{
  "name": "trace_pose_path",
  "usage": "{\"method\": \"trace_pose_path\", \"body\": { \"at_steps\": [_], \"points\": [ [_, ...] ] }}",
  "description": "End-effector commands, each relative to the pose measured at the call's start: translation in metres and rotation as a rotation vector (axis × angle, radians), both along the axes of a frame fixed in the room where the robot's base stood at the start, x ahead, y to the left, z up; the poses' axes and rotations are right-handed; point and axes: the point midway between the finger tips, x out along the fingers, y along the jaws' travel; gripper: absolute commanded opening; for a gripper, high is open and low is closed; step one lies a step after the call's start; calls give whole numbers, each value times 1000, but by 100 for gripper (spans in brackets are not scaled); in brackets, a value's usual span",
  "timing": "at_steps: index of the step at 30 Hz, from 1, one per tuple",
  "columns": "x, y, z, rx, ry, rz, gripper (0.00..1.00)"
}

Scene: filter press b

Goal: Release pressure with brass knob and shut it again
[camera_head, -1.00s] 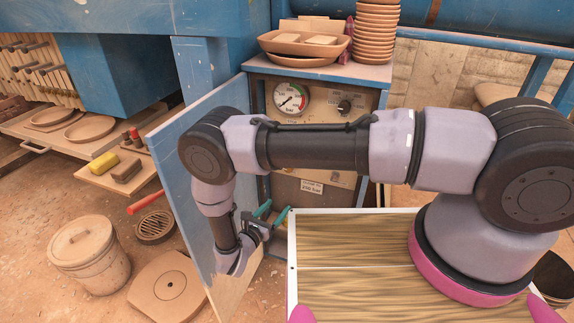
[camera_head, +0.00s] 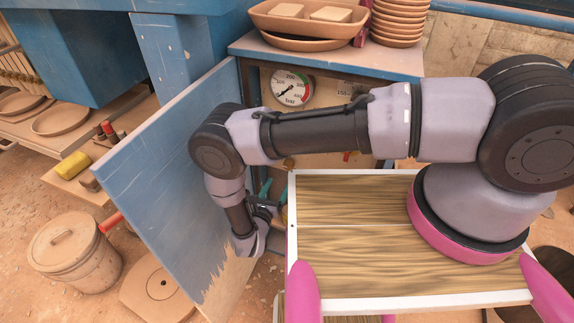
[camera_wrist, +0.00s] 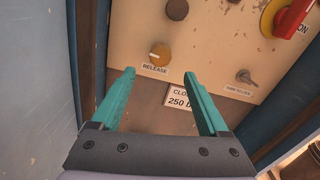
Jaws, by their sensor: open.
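The brass knob (camera_wrist: 160,55) sits on the cream control panel above a label reading RELEASE, in the wrist view. My gripper (camera_wrist: 158,78) has two teal fingers, spread apart with nothing between them. Its fingertips point at the panel, just below and to either side of the knob, and appear short of it. In the head view my gripper (camera_head: 265,190) is small and partly hidden by my arm, inside the open cabinet. The pressure gauge (camera_head: 292,88) shows in the head view with its needle toward the lower left.
A red switch (camera_wrist: 290,17) on a yellow plate, a dark knob (camera_wrist: 177,9) and a key switch (camera_wrist: 245,77) share the panel. The open blue door (camera_head: 165,165) stands left of my arm. Clay dishes (camera_head: 310,22) rest on the cabinet top.

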Motion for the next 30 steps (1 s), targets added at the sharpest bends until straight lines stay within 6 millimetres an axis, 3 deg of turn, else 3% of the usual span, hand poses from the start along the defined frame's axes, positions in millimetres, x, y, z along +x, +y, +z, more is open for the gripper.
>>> {"method": "trace_pose_path", "body": {
  "at_steps": [12,18,26,27,30],
  "points": [
    [71,-27,0,1,0,-5,78],
    [85,-31,0,0,0,-2,78],
    [86,-32,0,0,0,-1,78],
    [86,-32,0,0,0,-1,74],
    [86,-32,0,0,0,-1,36]
  ]
}}
